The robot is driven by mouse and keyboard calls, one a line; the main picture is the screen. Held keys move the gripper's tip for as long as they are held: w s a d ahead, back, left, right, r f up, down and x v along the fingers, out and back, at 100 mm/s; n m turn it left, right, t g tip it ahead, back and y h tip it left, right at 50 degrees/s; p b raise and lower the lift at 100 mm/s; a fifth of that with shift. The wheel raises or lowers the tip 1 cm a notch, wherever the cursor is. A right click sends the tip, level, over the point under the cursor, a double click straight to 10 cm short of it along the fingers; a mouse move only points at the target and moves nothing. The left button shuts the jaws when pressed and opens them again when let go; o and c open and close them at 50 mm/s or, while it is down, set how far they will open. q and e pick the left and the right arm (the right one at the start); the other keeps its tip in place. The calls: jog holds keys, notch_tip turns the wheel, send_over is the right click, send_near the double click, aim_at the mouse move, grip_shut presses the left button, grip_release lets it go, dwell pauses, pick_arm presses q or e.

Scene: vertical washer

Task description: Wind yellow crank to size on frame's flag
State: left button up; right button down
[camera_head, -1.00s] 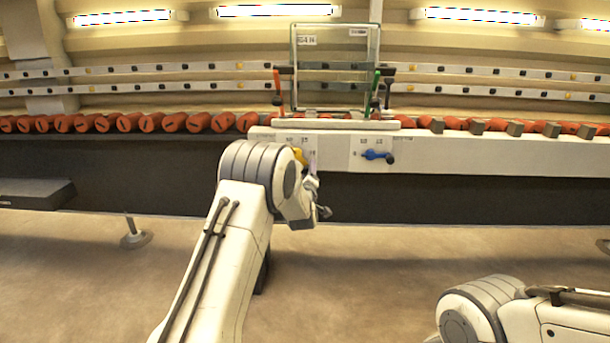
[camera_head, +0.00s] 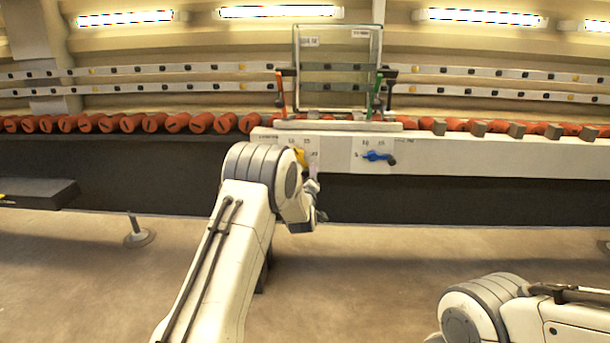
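The yellow crank (camera_head: 300,156) sits on the front panel of the white machine bed. It is partly hidden behind my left arm. My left gripper (camera_head: 314,190) is just below and right of the crank, close to the panel; its fingers are small and mostly hidden, so I cannot tell whether it touches the crank or is open. The glass frame (camera_head: 337,68) stands upright on the bed above, with small white labels (camera_head: 311,42) in its top corners, too small to read. My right arm is at the lower right, and its gripper is out of view.
A blue crank (camera_head: 379,157) is on the same panel to the right. Red (camera_head: 280,92) and green (camera_head: 377,94) levers flank the glass. Orange rollers (camera_head: 153,122) line the conveyor. The floor in front is mostly open, with a machine foot (camera_head: 138,236) at left.

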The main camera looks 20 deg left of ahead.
dwell(0.3)
pick_arm(q)
jog(key=shift+s+d, duration=0.15)
jog(key=shift+s, duration=0.15)
jog(key=p+v, duration=0.4)
jog(key=v, duration=0.5)
jog(key=shift+s+p, duration=0.3)
jog(key=shift+s, duration=0.15)
